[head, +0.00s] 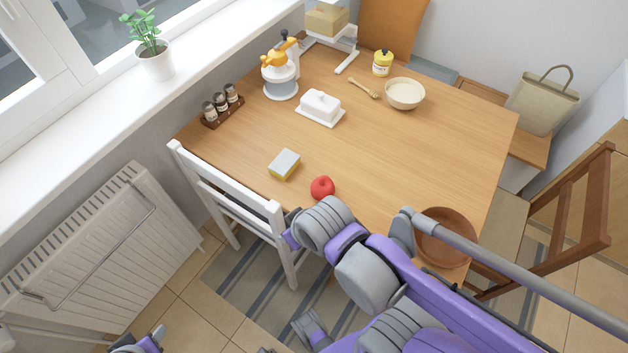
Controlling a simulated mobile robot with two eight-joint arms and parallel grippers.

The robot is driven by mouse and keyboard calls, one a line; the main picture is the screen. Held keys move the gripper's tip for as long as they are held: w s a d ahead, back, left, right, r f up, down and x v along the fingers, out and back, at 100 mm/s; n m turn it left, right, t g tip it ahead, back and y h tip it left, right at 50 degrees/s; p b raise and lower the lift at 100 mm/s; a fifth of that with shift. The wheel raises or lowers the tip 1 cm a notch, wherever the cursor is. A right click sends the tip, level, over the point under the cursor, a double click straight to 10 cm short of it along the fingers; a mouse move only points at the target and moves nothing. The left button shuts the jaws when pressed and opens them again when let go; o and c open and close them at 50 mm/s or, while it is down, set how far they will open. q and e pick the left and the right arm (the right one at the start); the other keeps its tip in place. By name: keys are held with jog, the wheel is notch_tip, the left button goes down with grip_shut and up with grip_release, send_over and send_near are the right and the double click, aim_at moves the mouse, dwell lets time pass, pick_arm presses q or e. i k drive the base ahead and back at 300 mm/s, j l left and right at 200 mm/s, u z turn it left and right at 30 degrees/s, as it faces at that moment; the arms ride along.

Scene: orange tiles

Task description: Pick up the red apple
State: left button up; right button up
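The red apple (322,188) sits on the wooden table (420,150) near its front edge, beyond the white chair's backrest. Nothing touches it. My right arm's thick purple and grey links cover the lower right and reach up to just below the apple. A grey and purple part of mine at the bottom centre may be the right gripper; its fingers cannot be made out. Only a small purple and grey part of my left arm shows at the bottom left edge, and its fingers cannot be made out.
A yellow sponge (284,164) lies left of the apple. A white butter dish (320,107), cream bowl (405,94) and orange-and-white juicer (280,75) stand farther back. A brown bowl (445,238) is at right. The white chair (230,195) stands against the front edge. The table's middle is clear.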

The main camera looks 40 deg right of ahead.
aim_at(323, 186)
jog(key=i+z, duration=0.15)
jog(key=z, duration=0.25)
jog(key=i+z, duration=0.15)
jog(key=z, duration=1.3)
jog(key=k, duration=0.2)
